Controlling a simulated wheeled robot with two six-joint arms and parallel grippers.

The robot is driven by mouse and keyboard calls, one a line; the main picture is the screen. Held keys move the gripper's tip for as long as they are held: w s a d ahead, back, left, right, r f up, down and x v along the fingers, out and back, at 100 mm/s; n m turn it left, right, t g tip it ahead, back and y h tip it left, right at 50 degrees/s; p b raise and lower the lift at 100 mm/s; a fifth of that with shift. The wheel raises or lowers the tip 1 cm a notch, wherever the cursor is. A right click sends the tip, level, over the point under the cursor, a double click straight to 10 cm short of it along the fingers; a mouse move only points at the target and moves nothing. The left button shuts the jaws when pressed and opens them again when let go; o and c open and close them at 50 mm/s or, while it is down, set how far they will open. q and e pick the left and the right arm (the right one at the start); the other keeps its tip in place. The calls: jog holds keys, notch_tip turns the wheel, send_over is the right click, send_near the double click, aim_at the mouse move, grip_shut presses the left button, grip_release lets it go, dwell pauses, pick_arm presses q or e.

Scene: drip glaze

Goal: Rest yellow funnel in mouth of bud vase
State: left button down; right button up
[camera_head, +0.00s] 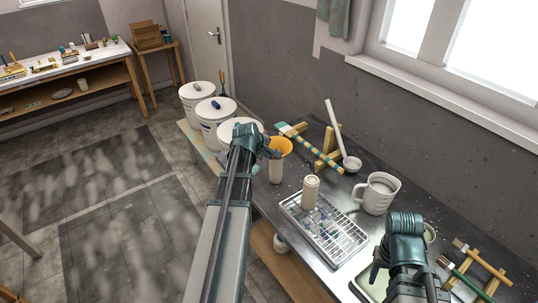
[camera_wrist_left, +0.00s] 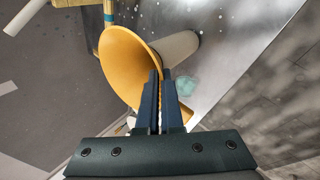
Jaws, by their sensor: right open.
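The yellow funnel (camera_head: 284,146) is tilted, with its wide rim up, at the far-left part of the grey bench. My left gripper (camera_head: 270,151) is shut on the funnel's wall near the rim; in the left wrist view the fingers (camera_wrist_left: 160,78) pinch the edge of the yellow funnel (camera_wrist_left: 122,62). The pale bud vase (camera_head: 276,172) stands upright right below the funnel, and partly shows behind it in the left wrist view (camera_wrist_left: 180,46). The funnel's spout is hidden, so I cannot tell whether it is inside the mouth. My right gripper (camera_head: 404,224) is open over the bench's near right.
A white wire rack (camera_head: 335,240) with a beige bottle (camera_head: 310,192) stands nearby. A white jug (camera_head: 377,193) is right of it. White buckets (camera_head: 214,115) stand left.

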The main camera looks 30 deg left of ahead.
pick_arm(q)
jog(key=c, duration=1.5)
grip_release()
jog(key=o, duration=0.5)
jog(key=shift+o, duration=0.2)
jog(key=shift+o, duration=1.4)
jog(key=shift+s+r, duration=0.1)
jog(key=shift+r, duration=0.05)
jog(key=p+v, duration=0.5)
jog(key=v, duration=0.1)
jog(key=shift+s+r+p, duration=0.25)
jog(key=shift+p, duration=0.05)
